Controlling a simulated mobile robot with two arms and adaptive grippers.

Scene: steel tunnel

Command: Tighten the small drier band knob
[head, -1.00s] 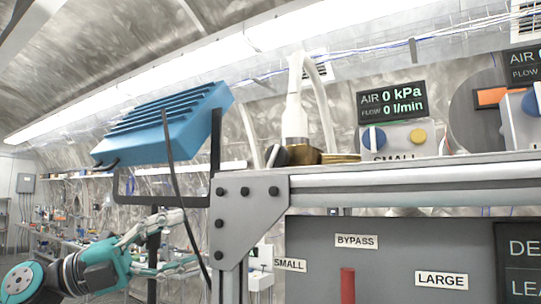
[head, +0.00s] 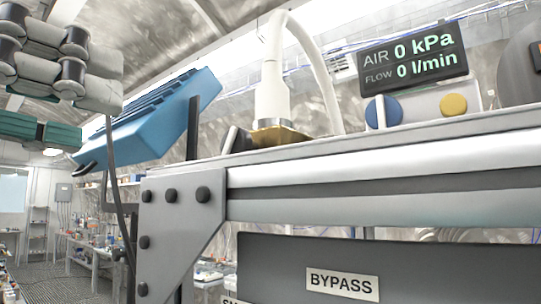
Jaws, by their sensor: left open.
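The small drier shows as a white column (head: 271,92) with a white hose curving from its top. It stands in a brass-coloured band (head: 278,134) on the bench top. A dark knob (head: 236,141) is at the left side of the band, partly hidden by the bench edge. My left gripper (head: 84,88) is at the upper left, open and empty, with its fingers partly cut off by the picture edge. It is well left of the knob and apart from it, in front of the blue lamp. My right gripper is not in view.
The blue finned lamp (head: 150,118) on its bracket is between my left gripper and the drier. A black cable hangs below it. The air display (head: 413,53) reads 0 kPa and 0 l/min. A blue knob (head: 384,112) and a yellow knob (head: 453,104) are below it.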

